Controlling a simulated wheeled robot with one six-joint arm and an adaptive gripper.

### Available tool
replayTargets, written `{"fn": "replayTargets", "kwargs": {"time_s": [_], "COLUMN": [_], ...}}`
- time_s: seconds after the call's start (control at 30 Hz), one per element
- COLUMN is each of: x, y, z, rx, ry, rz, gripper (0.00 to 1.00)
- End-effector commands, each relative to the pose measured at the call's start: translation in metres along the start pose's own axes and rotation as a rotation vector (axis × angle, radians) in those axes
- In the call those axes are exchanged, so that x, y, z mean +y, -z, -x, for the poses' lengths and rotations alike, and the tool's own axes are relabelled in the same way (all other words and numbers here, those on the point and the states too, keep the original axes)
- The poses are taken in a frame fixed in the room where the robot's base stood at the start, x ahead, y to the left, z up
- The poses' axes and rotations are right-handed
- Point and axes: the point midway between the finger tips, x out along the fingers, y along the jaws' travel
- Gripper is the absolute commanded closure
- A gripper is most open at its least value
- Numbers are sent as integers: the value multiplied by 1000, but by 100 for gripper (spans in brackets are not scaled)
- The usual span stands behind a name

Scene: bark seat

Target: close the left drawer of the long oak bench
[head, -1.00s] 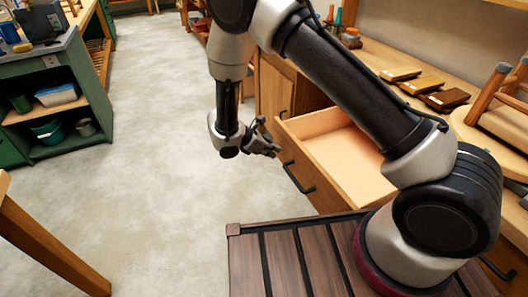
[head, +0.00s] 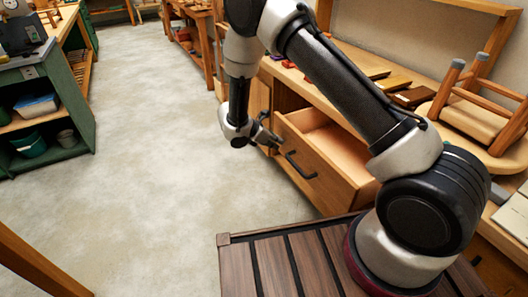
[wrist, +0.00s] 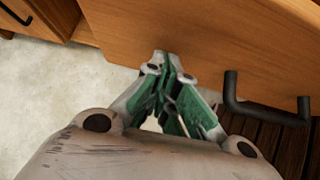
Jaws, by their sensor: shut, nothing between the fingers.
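The long oak bench (head: 345,55) runs along the right. Its left drawer (head: 318,163) stands partly open, and part of its pale inside shows. The drawer's black bar handle (head: 300,166) is on its front; in the wrist view the handle (wrist: 265,110) is right of the fingers. My gripper (head: 278,145) is shut and empty, at the far end of the drawer front. In the wrist view my gripper (wrist: 165,65) points at the wooden drawer front (wrist: 215,45), its tips at or very near the face. I cannot tell whether they touch. My arm hides part of the drawer and bench top.
Wooden sample boards (head: 413,97) and an upturned stool (head: 480,110) are on the bench top. A green shelf unit (head: 50,110) stands at the left. The concrete floor (head: 160,150) between is clear. A wooden leg (head: 40,265) is at the lower left.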

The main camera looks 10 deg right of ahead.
Motion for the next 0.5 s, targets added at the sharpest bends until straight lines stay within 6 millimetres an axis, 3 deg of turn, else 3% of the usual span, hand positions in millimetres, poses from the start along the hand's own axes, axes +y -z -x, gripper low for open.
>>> {"fn": "replayTargets", "kwargs": {"time_s": [0.2,0.5], "x": [-1,0], "y": [-56,-112], "z": [-55,-112], "rx": [1,1], "ry": [5,2], "rz": [-5,-2], "gripper": [100,100]}}
